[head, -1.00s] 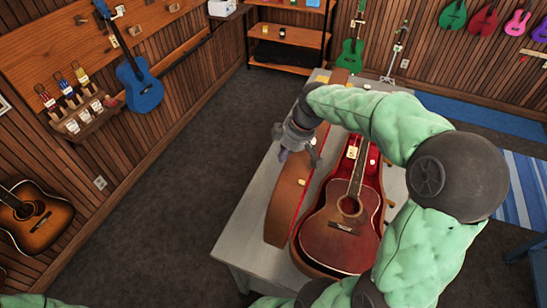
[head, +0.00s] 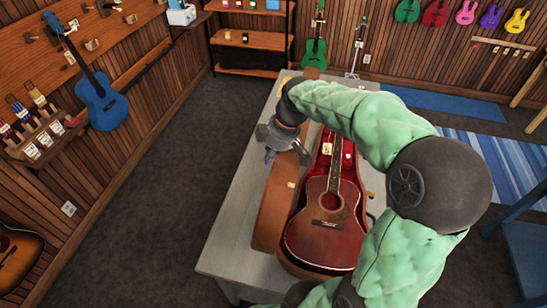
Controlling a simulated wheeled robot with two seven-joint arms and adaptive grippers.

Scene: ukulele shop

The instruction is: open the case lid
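An open guitar case (head: 293,266) with a red lining lies on the grey table. A reddish-brown guitar (head: 320,236) rests in it, face up. The brown case lid (head: 270,218) stands up along the case's left side, hinge side to the case; its exact tilt is hard to tell. My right gripper (head: 271,154) is at the lid's left, beside its middle-to-far part, pointing down. Its fingers are small and partly hidden, so I cannot tell if they touch the lid or are open. My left gripper is out of view.
The grey table (head: 232,232) has a bare strip left of the lid. My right arm reaches over the case's right and far parts. A blue stool (head: 525,250) stands at the right. Dark floor is free at the left.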

